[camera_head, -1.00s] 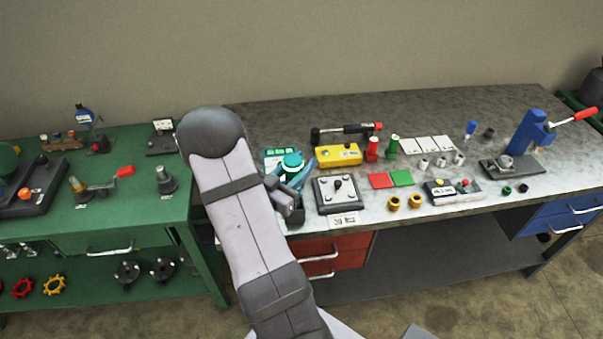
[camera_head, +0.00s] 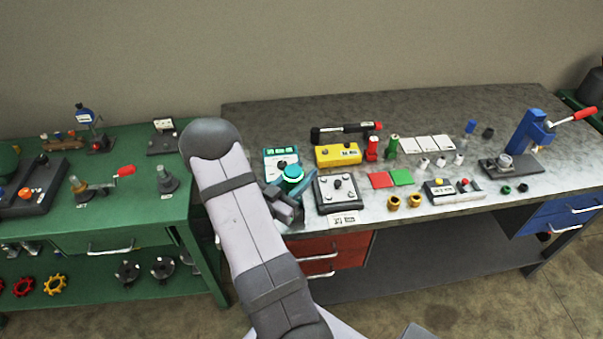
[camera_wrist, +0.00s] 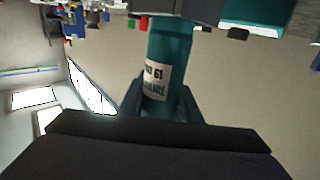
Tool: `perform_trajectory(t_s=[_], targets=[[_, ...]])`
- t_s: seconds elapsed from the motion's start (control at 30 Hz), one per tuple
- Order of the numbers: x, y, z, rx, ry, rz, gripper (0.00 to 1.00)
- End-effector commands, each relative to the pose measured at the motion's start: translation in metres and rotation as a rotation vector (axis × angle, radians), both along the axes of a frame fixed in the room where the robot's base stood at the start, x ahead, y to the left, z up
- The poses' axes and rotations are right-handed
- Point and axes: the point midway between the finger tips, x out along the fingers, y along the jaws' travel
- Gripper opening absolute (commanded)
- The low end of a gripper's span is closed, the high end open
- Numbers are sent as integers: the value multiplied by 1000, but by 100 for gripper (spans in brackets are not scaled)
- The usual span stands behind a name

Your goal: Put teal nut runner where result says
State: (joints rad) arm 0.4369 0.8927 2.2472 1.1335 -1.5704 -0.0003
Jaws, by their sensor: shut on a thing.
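The teal nut runner (camera_wrist: 168,65) is a teal cylinder with a white label in the wrist view; the label text is partly readable. My gripper (camera_wrist: 162,98) is shut on it, one dark finger on each side. In the head view my gripper (camera_head: 283,194) is at the front left of the grey bench, and the round teal top of the nut runner (camera_head: 293,172) shows just beyond it. My arm and gripper hide much of the tool there. A teal-edged box with a display (camera_head: 281,154) stands behind it. A red pad (camera_head: 380,180) and a green pad (camera_head: 401,177) lie side by side.
A grey plate with a knob (camera_head: 338,190) is close right of my gripper, with a printed card (camera_head: 342,219) in front. A yellow box (camera_head: 338,155) and a dark tool (camera_head: 345,132) lie behind. A blue press (camera_head: 528,135) stands at right. The bench's back left is clear.

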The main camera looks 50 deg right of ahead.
Motion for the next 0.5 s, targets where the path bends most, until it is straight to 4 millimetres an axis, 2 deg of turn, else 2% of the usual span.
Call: perform_trajectory(t_s=[0.47, 0.5], targets=[[0, 0, -11, 2, 0, 0, 0], [0, 0, -13, 6, 2, 0, 33]])
